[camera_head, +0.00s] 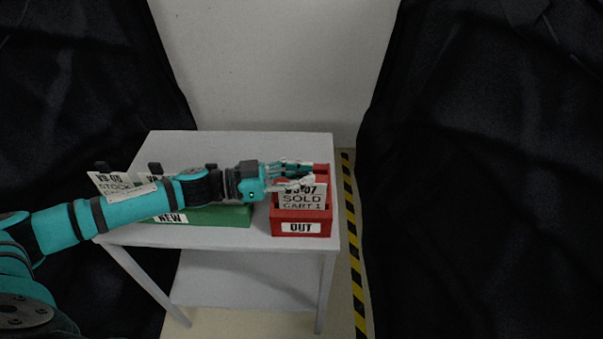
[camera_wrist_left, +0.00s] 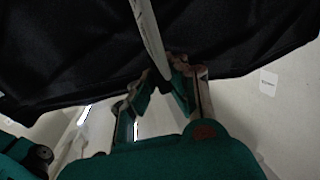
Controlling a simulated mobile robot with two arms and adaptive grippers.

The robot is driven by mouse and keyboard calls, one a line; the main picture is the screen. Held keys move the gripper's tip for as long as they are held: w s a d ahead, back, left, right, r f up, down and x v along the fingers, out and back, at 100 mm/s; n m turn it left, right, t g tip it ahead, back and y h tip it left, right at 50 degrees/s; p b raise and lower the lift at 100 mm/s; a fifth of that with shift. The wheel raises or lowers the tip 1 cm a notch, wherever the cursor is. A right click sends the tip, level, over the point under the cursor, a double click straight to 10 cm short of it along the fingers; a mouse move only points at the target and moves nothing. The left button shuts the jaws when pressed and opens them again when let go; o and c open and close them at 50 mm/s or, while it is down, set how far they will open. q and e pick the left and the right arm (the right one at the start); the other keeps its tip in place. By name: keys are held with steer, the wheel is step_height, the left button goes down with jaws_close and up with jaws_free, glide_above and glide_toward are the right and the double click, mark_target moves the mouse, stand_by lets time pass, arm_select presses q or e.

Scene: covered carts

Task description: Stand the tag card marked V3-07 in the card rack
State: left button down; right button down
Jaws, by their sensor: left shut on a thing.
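The tag card (camera_head: 302,199) reads SOLD and CART 1, with a code ending in 3-07 whose first letter is partly covered. It is upright at the red rack (camera_head: 302,215) labelled OUT, its lower edge meeting the top of the rack's front wall. I cannot tell how deep it sits. My left gripper (camera_head: 303,178) is shut on the card's upper part, above the rack. In the left wrist view the card (camera_wrist_left: 147,35) shows edge-on as a thin pale strip between the fingers (camera_wrist_left: 168,85). My right gripper is not in view.
A green rack (camera_head: 232,215) labelled NEW stands left of the red one, partly under my left arm. It holds other cards, one marked STOCK (camera_head: 112,184). Both stand on a grey cart (camera_head: 235,142). Black drapes (camera_head: 480,180) hang on both sides.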

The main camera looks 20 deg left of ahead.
arm_select(q)
steer(key=c, duration=1.4)
jaws_free()
steer(key=shift+o, duration=0.2)
steer(key=shift+a, duration=0.1)
steer(key=v, duration=1.1)
steer(key=shift+s+a, duration=0.2)
steer(key=shift+a, duration=0.2)
